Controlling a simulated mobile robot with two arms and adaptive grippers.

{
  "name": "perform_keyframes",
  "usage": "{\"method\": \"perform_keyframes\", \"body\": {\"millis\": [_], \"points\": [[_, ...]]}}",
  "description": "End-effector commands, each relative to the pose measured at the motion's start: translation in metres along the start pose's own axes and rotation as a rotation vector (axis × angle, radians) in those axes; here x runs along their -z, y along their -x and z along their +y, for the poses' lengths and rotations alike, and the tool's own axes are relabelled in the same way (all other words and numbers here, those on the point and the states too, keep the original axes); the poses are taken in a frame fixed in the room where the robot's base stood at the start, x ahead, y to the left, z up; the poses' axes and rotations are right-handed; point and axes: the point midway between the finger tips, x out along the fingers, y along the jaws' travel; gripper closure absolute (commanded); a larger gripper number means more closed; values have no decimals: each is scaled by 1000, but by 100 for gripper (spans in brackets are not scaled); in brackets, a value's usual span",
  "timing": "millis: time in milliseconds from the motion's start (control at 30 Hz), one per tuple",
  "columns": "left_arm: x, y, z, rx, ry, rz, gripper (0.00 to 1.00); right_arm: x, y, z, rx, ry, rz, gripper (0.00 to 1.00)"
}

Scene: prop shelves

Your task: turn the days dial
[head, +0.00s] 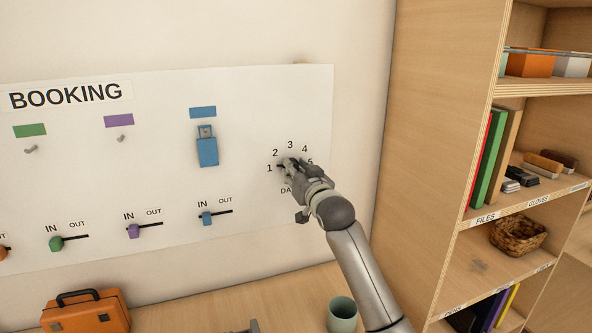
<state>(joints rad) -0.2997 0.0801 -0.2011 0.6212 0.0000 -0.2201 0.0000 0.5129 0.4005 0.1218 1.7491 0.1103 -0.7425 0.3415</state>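The days dial is on the white booking board (170,190), inside an arc of printed numbers (290,145) from 1 to 5. My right gripper (287,166) is at the dial and covers nearly all of it. Its arm comes in from the lower right. The fingers point at the board, and I cannot tell whether they are closed around the knob or only close to it. The dial's setting is hidden, and the label below it is partly covered. My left gripper is not clearly in view.
A blue tag (207,150) hangs left of the dial, with several sliders along the board's lower edge. A wooden shelf unit (420,150) stands close on the right. An orange case (88,312) and a green cup (342,315) stand on the table. A grey piece (250,326) shows at the bottom edge.

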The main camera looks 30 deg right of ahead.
Motion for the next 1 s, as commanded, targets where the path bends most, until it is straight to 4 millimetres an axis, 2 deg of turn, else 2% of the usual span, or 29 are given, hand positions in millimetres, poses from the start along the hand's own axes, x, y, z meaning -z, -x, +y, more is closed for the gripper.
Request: {"method": "perform_keyframes", "body": {"millis": [1000], "points": [[5, 52, -2, 1, 2, 0, 59, 1, 0, 2, 0, -952, -1, 96]]}}
